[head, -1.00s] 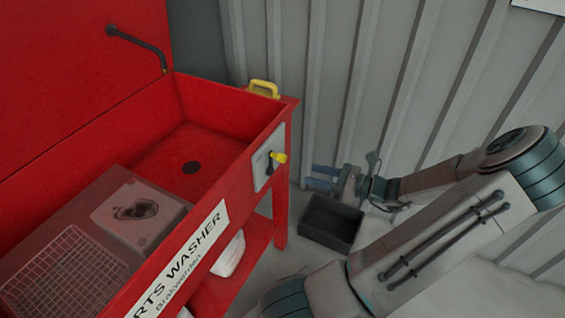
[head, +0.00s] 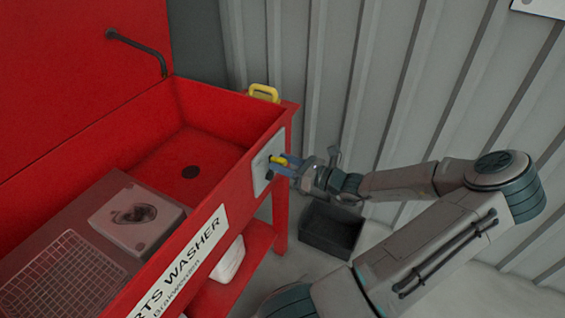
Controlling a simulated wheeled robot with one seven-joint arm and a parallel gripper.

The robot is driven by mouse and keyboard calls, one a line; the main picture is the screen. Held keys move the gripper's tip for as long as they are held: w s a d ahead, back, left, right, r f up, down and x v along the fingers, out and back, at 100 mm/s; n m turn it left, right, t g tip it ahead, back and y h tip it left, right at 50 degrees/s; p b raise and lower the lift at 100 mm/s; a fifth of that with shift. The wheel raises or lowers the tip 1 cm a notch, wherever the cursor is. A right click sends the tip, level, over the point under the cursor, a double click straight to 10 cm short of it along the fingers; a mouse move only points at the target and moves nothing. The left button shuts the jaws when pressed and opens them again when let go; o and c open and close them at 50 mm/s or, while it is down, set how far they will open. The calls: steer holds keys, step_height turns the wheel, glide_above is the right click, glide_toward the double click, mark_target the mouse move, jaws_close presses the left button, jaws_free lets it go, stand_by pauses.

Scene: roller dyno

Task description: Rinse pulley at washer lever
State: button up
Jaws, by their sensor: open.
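The red parts washer (head: 105,155) fills the left of the head view. Its washer lever (head: 279,159) has a yellow handle on a grey plate (head: 261,173) at the washer's right end. My gripper (head: 287,166) is open, with its blue fingers at the lever handle. I cannot tell whether they touch it. I cannot make out a pulley for certain; a dark rounded part (head: 135,213) lies in a pale tray on the washer's left deck. A black spout (head: 140,45) hangs from the back panel above the basin.
A yellow handle (head: 264,92) sits on the washer's far right rim. A wire grid (head: 62,275) lies at the near left. A black bin (head: 331,229) stands on the floor below my gripper. A corrugated wall (head: 400,90) is close behind my arm.

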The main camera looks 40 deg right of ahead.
steer(key=shift+w+a, duration=0.2)
steer(key=shift+w, duration=0.2)
jaws_close()
steer(key=shift+d+r+p, duration=0.1)
steer(key=shift+r+p, duration=0.1)
steer(key=shift+p, duration=0.4)
steer(key=shift+w+d+r+m+p, duration=0.2)
steer(key=shift+m+p, duration=0.4)
steer(key=shift+p, duration=0.6)
steer(key=p, duration=0.1)
steer(key=d+m+p, duration=0.1)
steer(key=shift+w+f+m+p, duration=0.15)
steer(key=shift+f+m+p, duration=0.15)
steer(key=shift+p, duration=0.1)
steer(key=shift+d+f+m+p, duration=0.2)
steer(key=shift+d+m+p, duration=0.05)
steer(key=shift+m+p, duration=0.15)
jaws_free()
